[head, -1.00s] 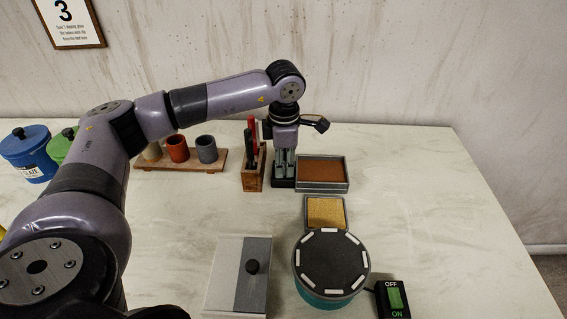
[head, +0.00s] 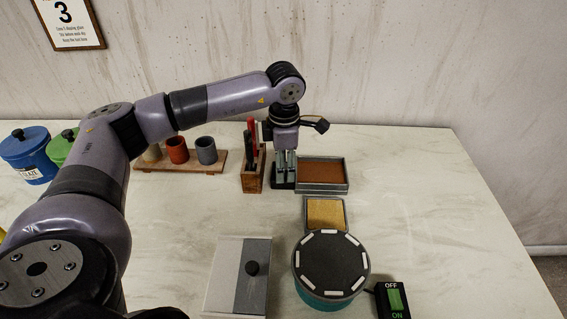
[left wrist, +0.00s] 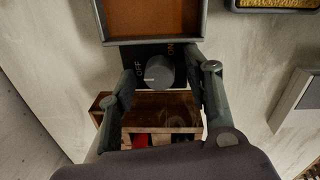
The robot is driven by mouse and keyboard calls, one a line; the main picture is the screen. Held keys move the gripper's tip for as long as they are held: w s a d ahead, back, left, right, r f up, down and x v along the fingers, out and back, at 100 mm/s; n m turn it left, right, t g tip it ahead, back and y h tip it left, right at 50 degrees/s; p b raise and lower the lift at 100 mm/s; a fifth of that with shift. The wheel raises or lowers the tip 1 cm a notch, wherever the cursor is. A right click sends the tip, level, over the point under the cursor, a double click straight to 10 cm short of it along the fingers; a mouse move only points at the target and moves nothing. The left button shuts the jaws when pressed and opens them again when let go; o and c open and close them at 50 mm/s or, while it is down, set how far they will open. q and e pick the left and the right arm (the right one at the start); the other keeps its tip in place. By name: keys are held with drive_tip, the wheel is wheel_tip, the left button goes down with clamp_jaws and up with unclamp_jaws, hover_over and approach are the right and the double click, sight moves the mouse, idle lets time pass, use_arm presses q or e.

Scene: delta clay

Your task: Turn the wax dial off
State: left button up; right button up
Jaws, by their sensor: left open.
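The wax dial (left wrist: 160,72) is a round grey knob on a dark plate, marked OFF on its left and ON at its upper right in the left wrist view. A pale mark on the knob lies on its left, OFF-side part. The plate joins the tray of brown wax (head: 322,172). My left gripper (head: 285,173) points down over the dial plate, with its fingers apart. In the left wrist view its fingers (left wrist: 168,74) stand on either side of the knob; contact is not clear. In the head view the gripper hides the knob. My right gripper is not in view.
A wooden tool holder (head: 253,178) stands close left of the gripper. A yellow tray (head: 326,213), a turntable (head: 332,263) and its OFF/ON switch (head: 393,299) lie nearer. A lidded box (head: 228,278) and cups (head: 206,150) are leftward. The right table side is clear.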

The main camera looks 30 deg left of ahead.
use_arm(q)
wheel_tip(320, 180, up, 12)
drive_tip(key=shift+s+d, duration=0.25)
idle(0.4)
idle(0.4)
